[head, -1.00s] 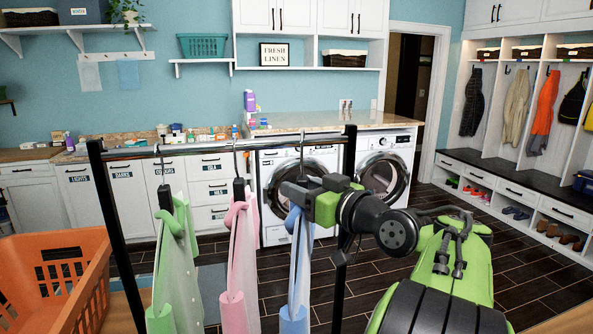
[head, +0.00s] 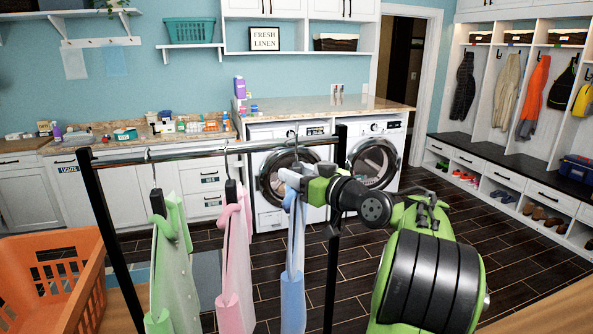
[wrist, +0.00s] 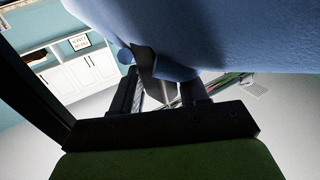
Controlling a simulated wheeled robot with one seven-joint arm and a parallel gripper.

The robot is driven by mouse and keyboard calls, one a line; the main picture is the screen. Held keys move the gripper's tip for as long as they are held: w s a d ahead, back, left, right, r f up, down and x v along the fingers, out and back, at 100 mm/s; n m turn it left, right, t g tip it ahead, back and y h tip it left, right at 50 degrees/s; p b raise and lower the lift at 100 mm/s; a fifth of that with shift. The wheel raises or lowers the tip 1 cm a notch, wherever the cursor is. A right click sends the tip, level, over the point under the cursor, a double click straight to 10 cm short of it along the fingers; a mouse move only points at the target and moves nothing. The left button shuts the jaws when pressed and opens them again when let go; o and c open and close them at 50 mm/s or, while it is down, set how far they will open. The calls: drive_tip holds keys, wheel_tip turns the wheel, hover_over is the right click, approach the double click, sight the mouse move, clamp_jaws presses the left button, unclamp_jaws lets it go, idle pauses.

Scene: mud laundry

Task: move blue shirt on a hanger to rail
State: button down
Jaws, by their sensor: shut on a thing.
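The blue shirt (head: 293,270) hangs upright on its hanger at the right part of the metal rail (head: 200,154). Its thin hook (head: 296,135) shows at the bar; I cannot tell whether the bar bears its weight. My gripper (head: 290,178) is shut on the hanger's neck just below the rail, coming from the right. In the wrist view, the blue cloth (wrist: 225,35) fills the top and the dark fingers (wrist: 168,92) are close around the hanger part. A pink shirt (head: 236,270) and a green shirt (head: 172,275) hang to the left.
The rack's black posts (head: 333,240) stand at both rail ends, the right one close to my arm. An orange basket (head: 55,280) is at the lower left. Washing machines (head: 290,180) and a counter (head: 350,104) stand behind. Dark floor is open at the right.

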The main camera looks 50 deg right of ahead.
drive_tip(key=shift+w+d+r+p, duration=0.2)
drive_tip(key=shift+w+d+p, duration=0.3)
drive_tip(key=shift+d+p, duration=0.15)
drive_tip(key=shift+w+d+f+b, duration=0.1)
drive_tip(key=shift+d+f+b, duration=0.05)
drive_tip(key=shift+f+b, duration=1.15)
drive_tip(key=c, duration=0.5)
unclamp_jaws()
drive_tip(key=s+a+b, duration=0.1)
drive_tip(key=s, duration=1.5)
drive_tip(key=shift+b, duration=0.35)
